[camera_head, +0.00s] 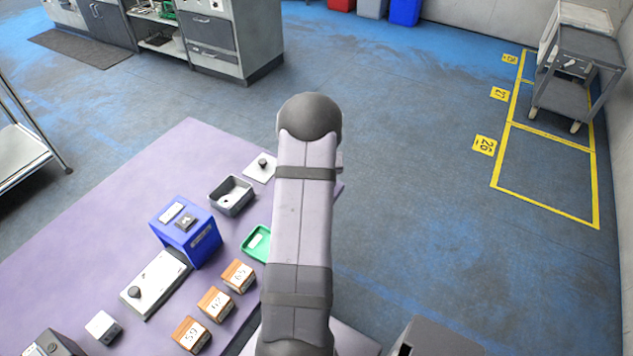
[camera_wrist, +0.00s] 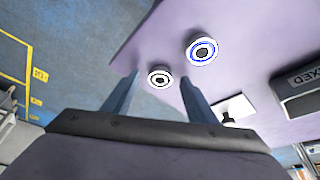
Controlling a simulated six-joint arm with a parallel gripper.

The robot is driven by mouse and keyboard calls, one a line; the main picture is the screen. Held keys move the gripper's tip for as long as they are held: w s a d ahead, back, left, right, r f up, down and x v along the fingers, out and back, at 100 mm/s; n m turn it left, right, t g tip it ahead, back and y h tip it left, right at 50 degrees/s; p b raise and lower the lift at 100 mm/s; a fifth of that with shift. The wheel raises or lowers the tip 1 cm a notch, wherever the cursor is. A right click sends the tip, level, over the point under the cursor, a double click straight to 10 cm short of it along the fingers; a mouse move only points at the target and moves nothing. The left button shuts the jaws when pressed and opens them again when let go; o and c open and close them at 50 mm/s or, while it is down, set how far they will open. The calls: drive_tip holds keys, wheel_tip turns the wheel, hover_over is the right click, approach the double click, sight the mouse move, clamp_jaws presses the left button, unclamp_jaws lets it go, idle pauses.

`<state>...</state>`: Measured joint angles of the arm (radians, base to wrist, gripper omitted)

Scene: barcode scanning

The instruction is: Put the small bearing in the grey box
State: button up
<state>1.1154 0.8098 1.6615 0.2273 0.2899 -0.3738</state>
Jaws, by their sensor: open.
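In the wrist view, my gripper (camera_wrist: 159,76) is open, with its two fingers apart. The small bearing (camera_wrist: 159,78), a white ring with a dark centre, shows between the fingertips on the purple table. I cannot tell how far above it the fingers are. A larger bearing (camera_wrist: 202,50) with a blue ring lies just to the right. The grey box (camera_wrist: 305,101) with dark lettering is at the right edge. In the head view the grey box (camera_head: 231,209) is open on top, with something pale inside. My arm hides the gripper and bearings there.
On the purple table (camera_head: 185,150) stand a blue box (camera_head: 202,246), a green tray (camera_head: 250,245), several numbered wooden blocks (camera_head: 216,303) and a white plate with a black knob (camera_head: 152,290). A small white plate (camera_head: 259,167) with a knob lies behind the grey box.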

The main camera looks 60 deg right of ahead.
drive_tip(key=shift+f, duration=0.15)
drive_tip(key=c, duration=1.3)
drive_tip(key=shift+o, duration=0.2)
drive_tip(key=shift+r, duration=0.2)
wheel_tip(320, 180, up, 10)
drive_tip(key=b, duration=0.2)
drive_tip(key=shift+f, duration=0.15)
